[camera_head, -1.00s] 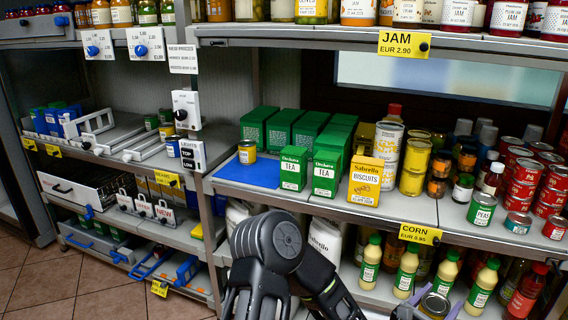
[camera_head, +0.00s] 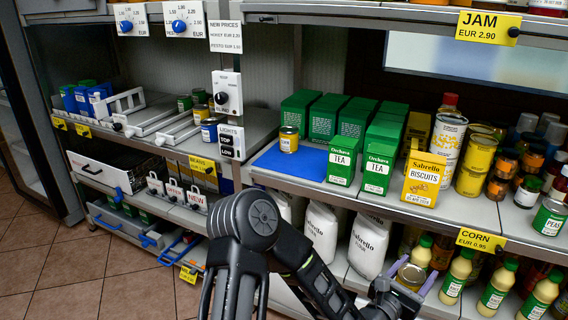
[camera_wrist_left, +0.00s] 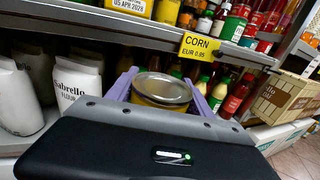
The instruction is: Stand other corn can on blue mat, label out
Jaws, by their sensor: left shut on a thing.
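The blue mat (camera_head: 272,165) lies on the middle shelf, left of the tea boxes. One small can (camera_head: 289,139) with a yellow label stands upright at its back left part; the rest of the mat is bare. My left gripper (camera_head: 411,283) is shut on another can (camera_head: 409,273), in front of the lower shelf and below the mat's level. In the left wrist view the held can (camera_wrist_left: 162,90) shows its metal lid and a yellowish side between the purple fingers (camera_wrist_left: 160,92). Its label front is hidden. My right gripper is not in view.
Green tea boxes (camera_head: 342,162) and a yellow biscuits box (camera_head: 424,180) stand right of the mat. The shelf edge with the corn price tag (camera_head: 481,240) is above the held can. White flour bags (camera_head: 368,245) and yellow bottles (camera_head: 456,277) fill the lower shelf.

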